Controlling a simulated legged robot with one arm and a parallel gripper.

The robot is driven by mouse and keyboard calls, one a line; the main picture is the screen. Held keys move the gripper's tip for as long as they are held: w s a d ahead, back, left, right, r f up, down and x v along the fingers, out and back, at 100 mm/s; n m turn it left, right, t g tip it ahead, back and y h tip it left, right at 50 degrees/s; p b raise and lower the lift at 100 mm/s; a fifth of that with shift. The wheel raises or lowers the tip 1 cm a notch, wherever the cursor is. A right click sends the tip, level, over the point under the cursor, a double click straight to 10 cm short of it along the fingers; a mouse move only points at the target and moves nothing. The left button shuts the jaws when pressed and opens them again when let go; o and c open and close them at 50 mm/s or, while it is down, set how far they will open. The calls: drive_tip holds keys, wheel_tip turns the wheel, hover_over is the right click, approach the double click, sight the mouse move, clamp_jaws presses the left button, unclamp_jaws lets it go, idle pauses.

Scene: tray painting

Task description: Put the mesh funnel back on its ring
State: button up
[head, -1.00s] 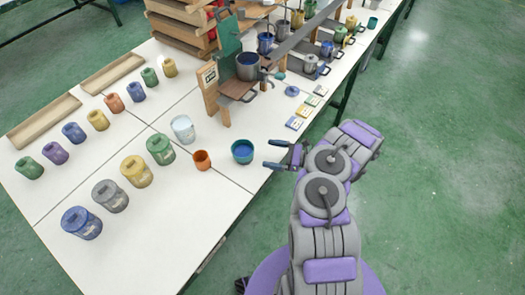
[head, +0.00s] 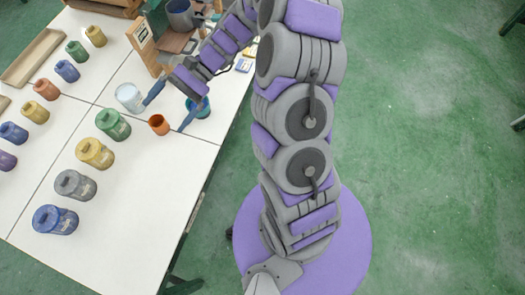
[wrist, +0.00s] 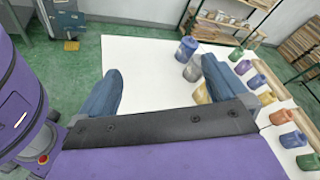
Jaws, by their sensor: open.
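I cannot pick out the mesh funnel or its ring with certainty in either view. A wooden stand (head: 147,47) with a dark grey pot (head: 180,14) is at the top of the head view, partly cut off and partly behind my arm. A small orange cup (head: 159,125) is just below the fingers in the picture. In the wrist view, the open fingers (wrist: 160,88) have nothing between them.
The white table (head: 130,215) carries several lidded paint jars, including green (head: 113,125), yellow (head: 95,153), grey (head: 75,185) and blue (head: 55,220). A wooden tray (head: 32,57) lies at the left. Small coloured cards (head: 244,65) lie beside my arm. The table's front corner is clear.

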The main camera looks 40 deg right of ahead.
drive_tip(key=s+a+r+n+g+h, duration=0.2)
drive_tip(key=s+r+n+h, duration=0.2)
drive_tip(key=s, duration=0.4)
drive_tip(key=s+d+r+n+t+h, duration=0.1)
drive_tip(key=s+d+n+t+h, duration=0.1)
drive_tip(key=s+d+h, duration=0.3)
drive_tip(key=s+d+r+n+t+h, duration=0.1)
drive_tip(key=s+d+h, duration=0.4)
drive_tip(key=s, duration=0.8)
drive_tip(key=shift+d+n+t, duration=0.5)
drive_tip(key=shift+d+n, duration=0.6)
drive_tip(key=shift+d, duration=0.15)
